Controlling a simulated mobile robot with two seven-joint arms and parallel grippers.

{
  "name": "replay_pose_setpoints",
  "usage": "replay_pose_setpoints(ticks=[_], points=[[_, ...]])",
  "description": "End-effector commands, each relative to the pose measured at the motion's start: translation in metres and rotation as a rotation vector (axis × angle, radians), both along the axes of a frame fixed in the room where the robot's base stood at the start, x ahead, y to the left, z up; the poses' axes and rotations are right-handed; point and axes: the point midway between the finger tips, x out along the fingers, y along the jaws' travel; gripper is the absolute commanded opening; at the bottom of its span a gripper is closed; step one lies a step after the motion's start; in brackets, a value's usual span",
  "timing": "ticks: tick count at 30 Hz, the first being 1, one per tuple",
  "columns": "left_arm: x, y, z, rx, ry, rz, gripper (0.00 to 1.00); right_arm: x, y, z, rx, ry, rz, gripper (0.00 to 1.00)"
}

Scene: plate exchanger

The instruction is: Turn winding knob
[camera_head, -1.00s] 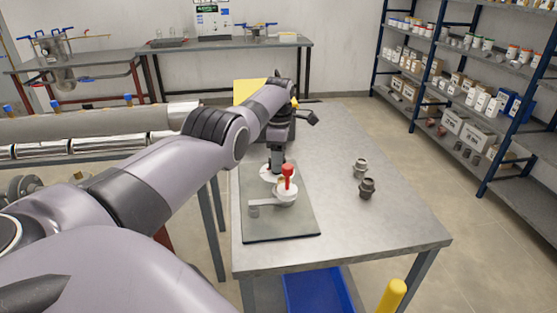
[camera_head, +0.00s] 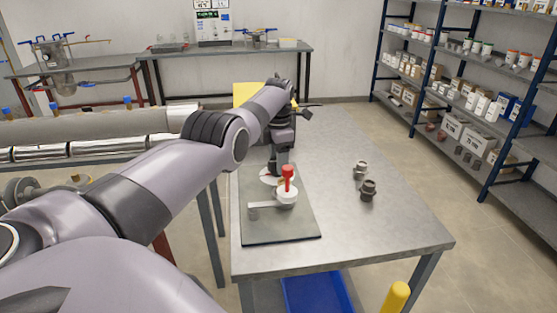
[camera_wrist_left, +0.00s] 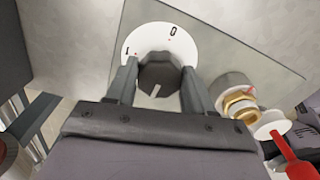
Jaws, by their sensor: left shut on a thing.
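The winding knob (camera_wrist_left: 158,72) is dark grey and sits on a round white dial marked 0 and 1 (camera_wrist_left: 175,45). In the head view the dial (camera_head: 268,179) lies on a grey plate (camera_head: 270,230) on the table, and my gripper hides the knob there. My left gripper (camera_head: 274,168) reaches down onto it. In the left wrist view its two fingers (camera_wrist_left: 158,88) stand on either side of the knob, shut on it. A pale pointer line shows on the knob's near side. My right gripper is not in view.
A white valve body with a red handle (camera_head: 288,182) stands close in front of the dial on the plate. The table's right side (camera_head: 400,235) is otherwise clear. A yellow object (camera_head: 246,93) stands behind my arm.

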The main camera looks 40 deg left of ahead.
Motion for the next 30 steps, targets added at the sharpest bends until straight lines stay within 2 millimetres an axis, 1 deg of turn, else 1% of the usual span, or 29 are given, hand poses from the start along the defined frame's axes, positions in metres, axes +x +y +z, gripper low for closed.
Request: replay_pose_setpoints(ticks=[8, 9, 10, 11, 20, 23, 27, 30], points=[[0.0, 0.002, 0.001, 0.004, 0.001, 0.001, 0.22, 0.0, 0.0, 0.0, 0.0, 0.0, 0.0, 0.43], [0.0, 0.002, 0.001, 0.004, 0.001, 0.001, 0.62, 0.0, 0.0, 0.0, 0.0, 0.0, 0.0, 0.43], [0.0, 0.001, 0.001, 0.004, 0.0, 0.0, 0.72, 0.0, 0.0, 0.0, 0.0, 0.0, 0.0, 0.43], [0.0, 0.001, 0.001, 0.004, 0.0, 0.0, 0.78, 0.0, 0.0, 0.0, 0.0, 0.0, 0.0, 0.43], [0.0, 0.0, 0.002, 0.001, 0.0, -0.001, 0.78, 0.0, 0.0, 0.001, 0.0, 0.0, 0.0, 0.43], [0.0, 0.001, 0.01, 0.002, -0.001, -0.001, 0.78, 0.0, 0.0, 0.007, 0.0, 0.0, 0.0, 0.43], [0.0, 0.001, 0.032, 0.003, -0.003, -0.001, 0.78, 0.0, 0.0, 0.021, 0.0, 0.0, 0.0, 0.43], [0.0, 0.001, 0.046, 0.003, -0.003, 0.0, 0.78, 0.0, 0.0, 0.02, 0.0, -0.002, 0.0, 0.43]])
